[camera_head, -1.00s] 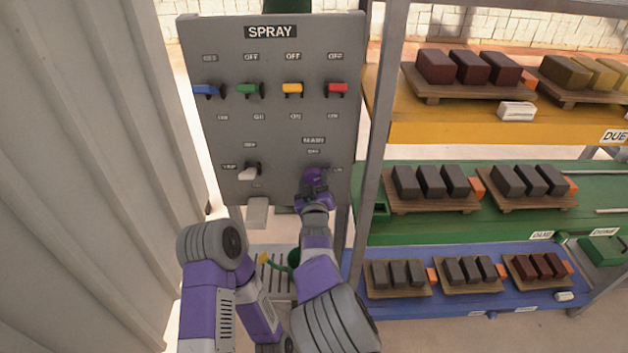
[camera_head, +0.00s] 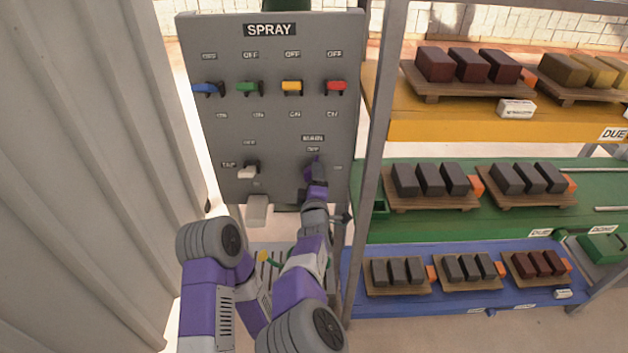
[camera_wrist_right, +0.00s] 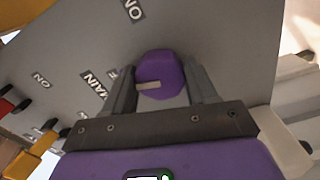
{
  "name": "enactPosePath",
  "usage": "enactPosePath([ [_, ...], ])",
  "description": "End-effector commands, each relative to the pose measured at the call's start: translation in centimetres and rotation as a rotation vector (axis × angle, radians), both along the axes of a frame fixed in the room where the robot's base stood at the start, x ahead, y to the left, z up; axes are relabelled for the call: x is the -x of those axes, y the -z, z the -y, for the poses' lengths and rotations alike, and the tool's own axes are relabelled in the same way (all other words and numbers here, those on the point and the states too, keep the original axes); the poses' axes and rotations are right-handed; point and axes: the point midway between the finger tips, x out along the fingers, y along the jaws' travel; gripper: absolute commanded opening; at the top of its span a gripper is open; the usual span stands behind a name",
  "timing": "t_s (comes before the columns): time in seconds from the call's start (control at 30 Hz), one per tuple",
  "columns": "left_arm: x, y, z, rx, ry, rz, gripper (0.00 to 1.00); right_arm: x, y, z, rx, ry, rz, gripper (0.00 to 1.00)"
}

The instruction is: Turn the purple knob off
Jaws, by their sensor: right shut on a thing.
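The purple knob (camera_wrist_right: 160,68) sits on the grey panel (camera_head: 280,130) under the "MAIN" label. In the right wrist view its pale pointer mark points left, toward the "MAIN" label side. The "ON" label is above the knob in that view. My right gripper (camera_wrist_right: 161,78) is shut on the knob, with one finger on each side of it. In the head view the right gripper (camera_head: 315,170) covers most of the knob.
Blue (camera_head: 207,89), green (camera_head: 249,88), yellow (camera_head: 292,87) and red (camera_head: 336,87) switches sit higher on the panel. A white lever (camera_head: 247,171) is left of the knob. A shelf rack with block trays stands close on the right; a corrugated wall (camera_head: 90,150) is on the left.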

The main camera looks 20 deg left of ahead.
Motion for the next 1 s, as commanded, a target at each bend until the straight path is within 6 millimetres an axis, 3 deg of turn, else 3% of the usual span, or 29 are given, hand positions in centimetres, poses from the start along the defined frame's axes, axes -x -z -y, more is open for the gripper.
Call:
enactPosePath([
  [0.4,0.0,0.75,0.0,0.0,0.0,0.0,0.0,0.0,0.01,0.0,0.203,0.0,0.057,0.27],
  [1.0,0.0,0.82,0.0,0.0,0.0,0.0,0.0,-0.01,-0.01,0.02,0.24,0.0,0.068,0.27],
])
